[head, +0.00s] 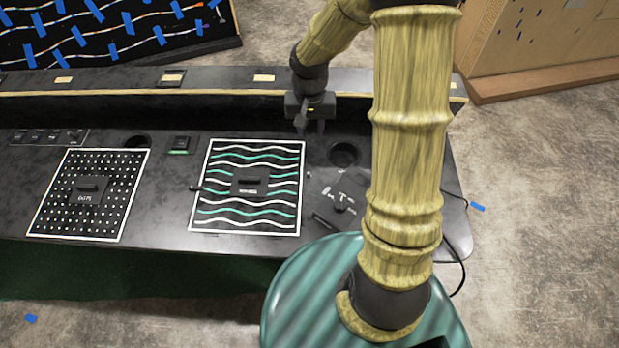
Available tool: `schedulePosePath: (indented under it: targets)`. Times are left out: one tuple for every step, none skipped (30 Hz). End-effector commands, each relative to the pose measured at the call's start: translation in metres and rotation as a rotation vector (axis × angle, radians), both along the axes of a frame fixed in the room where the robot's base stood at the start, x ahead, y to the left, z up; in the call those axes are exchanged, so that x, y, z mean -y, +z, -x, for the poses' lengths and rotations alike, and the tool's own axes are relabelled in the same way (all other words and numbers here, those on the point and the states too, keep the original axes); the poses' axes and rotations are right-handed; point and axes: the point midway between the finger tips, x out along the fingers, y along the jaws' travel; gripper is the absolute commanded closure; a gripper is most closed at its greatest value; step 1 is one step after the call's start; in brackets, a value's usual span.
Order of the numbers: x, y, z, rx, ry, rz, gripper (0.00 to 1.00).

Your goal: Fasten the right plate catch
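The right plate (247,222) is a white-framed square with white and teal wavy lines and a dark labelled handle (251,186) in its middle. It lies on the black console top. A small dark lever (196,188) sticks out at its left edge, and a tiny light part shows by its right edge. I cannot tell from here which is the catch or whether it is fastened. My gripper (311,124) hangs above the console, beyond the plate's far right corner. Its two dark fingers point down, look apart and hold nothing visible.
The left plate (62,208), with dots, lies further left. A small switch (180,143) and a round recess (343,154) are near the back. A raised ledge (215,78) runs behind. My arm covers the console's right part.

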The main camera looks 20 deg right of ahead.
Motion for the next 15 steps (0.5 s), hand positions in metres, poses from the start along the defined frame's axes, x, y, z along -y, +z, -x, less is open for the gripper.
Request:
schedulePosePath:
  targets:
    - [0.0001,-0.0208,-0.0068,-0.007,-0.016,-0.006,0.66]
    - [0.0002,-0.0247,-0.0095,-0.010,-0.025,-0.007,0.66]
    - [0.0000,-0.0280,-0.0122,-0.012,-0.034,-0.009,0.66]
    - [-0.0005,-0.0297,-0.0136,-0.014,-0.037,-0.010,0.66]
    - [-0.0006,-0.0303,-0.0146,-0.014,-0.039,-0.011,0.66]
    - [-0.0007,-0.0300,-0.0155,-0.014,-0.042,-0.011,0.66]
    - [-0.0005,-0.0294,-0.0157,-0.013,-0.043,-0.011,0.66]
    - [-0.0002,-0.0288,-0.0157,-0.014,-0.044,-0.010,0.66]
    - [0.0004,-0.0281,-0.0155,-0.014,-0.045,-0.010,0.66]
    - [0.0008,-0.0280,-0.0154,-0.014,-0.046,-0.010,0.66]
    - [0.0012,-0.0280,-0.0153,-0.015,-0.046,-0.010,0.66]
    - [0.0018,-0.0280,-0.0151,-0.015,-0.048,-0.010,0.66]
    - [0.0020,-0.0280,-0.0151,-0.015,-0.048,-0.010,0.66]
    - [0.0021,-0.0281,-0.0150,-0.015,-0.048,-0.010,0.66]
    - [0.0021,-0.0286,-0.0150,-0.015,-0.048,-0.010,0.66]
